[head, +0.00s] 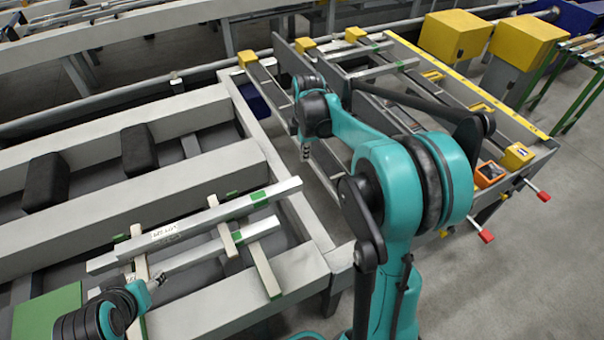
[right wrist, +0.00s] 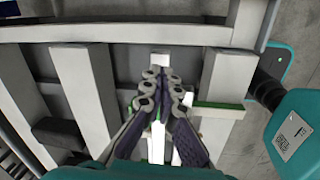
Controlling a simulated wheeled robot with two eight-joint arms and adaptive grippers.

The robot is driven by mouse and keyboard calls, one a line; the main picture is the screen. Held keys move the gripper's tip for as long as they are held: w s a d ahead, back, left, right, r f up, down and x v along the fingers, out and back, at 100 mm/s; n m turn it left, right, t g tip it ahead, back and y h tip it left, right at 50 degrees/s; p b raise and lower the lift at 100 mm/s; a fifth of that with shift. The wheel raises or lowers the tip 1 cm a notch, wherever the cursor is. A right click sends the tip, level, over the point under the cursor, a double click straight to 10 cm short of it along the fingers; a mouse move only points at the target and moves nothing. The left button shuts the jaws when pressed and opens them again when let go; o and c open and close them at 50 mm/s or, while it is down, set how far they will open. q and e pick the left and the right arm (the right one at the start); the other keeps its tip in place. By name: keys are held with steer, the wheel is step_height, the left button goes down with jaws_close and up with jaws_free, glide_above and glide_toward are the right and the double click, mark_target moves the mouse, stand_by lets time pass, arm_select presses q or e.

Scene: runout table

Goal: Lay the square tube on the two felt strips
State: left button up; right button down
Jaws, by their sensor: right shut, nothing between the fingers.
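A long pale square tube (head: 190,227) with writing on its side and a green band lies slantwise across the left table. A second pale bar (head: 195,257) lies beside it, nearer to me. Narrow cream strips (head: 228,240) (head: 266,271), some with green marks, run crosswise at these bars; which are the felt strips I cannot tell. My right gripper (head: 305,150) is shut and empty, apart from the tube, near the table's right edge. Its shut fingers show in the right wrist view (right wrist: 165,80). My left gripper (head: 157,282) is by the nearer bar's left end; its fingers are too small to read.
The left table (head: 100,225) has wide grey beams with gaps and dark blocks (head: 139,149) between them. A rack (head: 420,95) with rails and yellow end blocks stands at the right, with red-tipped handles (head: 486,236). Yellow boxes (head: 455,35) stand behind. Floor at the lower right is clear.

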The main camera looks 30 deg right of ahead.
mark_target(272, 192)
steer(key=w+d+f+n+g, duration=0.1)
steer(key=w+d+f+n, duration=0.3)
steer(key=a+f+b, duration=0.2)
steer(key=a+f, duration=0.1)
steer(key=f, duration=0.8)
steer(key=shift+s, duration=0.4)
steer(key=shift+a, duration=0.1)
steer(key=a, duration=0.4)
steer(key=s+a+b, duration=0.1)
steer(key=a, duration=0.3)
steer(key=s+a, duration=0.1)
steer(key=a, duration=0.3)
steer(key=shift+s+a, duration=0.1)
